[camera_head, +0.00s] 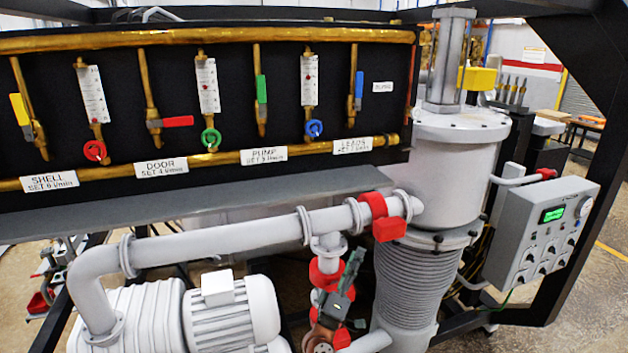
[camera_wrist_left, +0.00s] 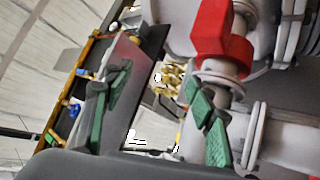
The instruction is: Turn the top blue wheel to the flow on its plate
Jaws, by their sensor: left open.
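The blue wheel (camera_head: 314,128) sits at the foot of the rightmost white flow tube (camera_head: 309,80) on the black panel. Below it to the right is its plate, labelled LEADS (camera_head: 352,145), whose set number is too small to read surely. My left gripper (camera_head: 347,272) is well below the wheel, in front of the red and grey pipework, apart from it. In the left wrist view the gripper (camera_wrist_left: 158,92) has its green-padded fingers wide apart with nothing between. A small blue part (camera_wrist_left: 75,109) at the left there looks like the wheel. My right gripper is not in view.
A red wheel (camera_head: 95,151) and a green wheel (camera_head: 211,138) are further left. A blue lever (camera_head: 358,88) stands right of the blue wheel. A grey shelf (camera_head: 200,203) juts out below the panel. Grey pipe (camera_head: 245,233) and a large cylinder (camera_head: 455,165) flank the gripper.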

